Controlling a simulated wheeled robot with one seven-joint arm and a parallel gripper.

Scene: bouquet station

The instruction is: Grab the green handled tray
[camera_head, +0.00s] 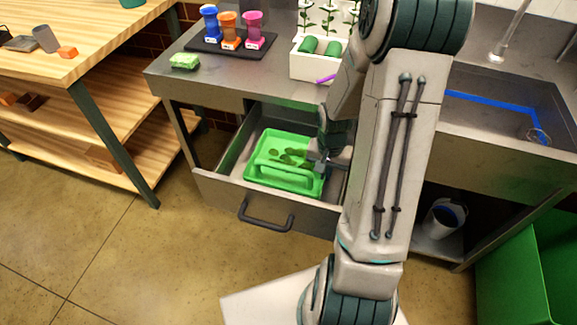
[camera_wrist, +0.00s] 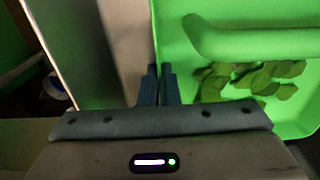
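The green tray (camera_head: 262,180) sits inside the open drawer, with a raised green handle (camera_head: 290,172) and several flat green leaf-like pieces in it. It also shows in the wrist view (camera_wrist: 175,30), with its handle (camera_wrist: 245,42) crossing the upper right. My gripper (camera_head: 318,160) is at the tray's right edge in the head view, away from the handle. In the wrist view, its two fingers (camera_wrist: 158,72) are close together, one on each side of the tray's rim. They look shut on the rim; the contact is partly hidden.
The metal drawer (camera_head: 225,182) is pulled out under the counter, its side wall close to my gripper. On the counter are a dark rack (camera_head: 230,45) of coloured containers, a white planter (camera_head: 312,66) and a green block (camera_head: 185,61). A wooden shelf (camera_head: 75,65) stands left.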

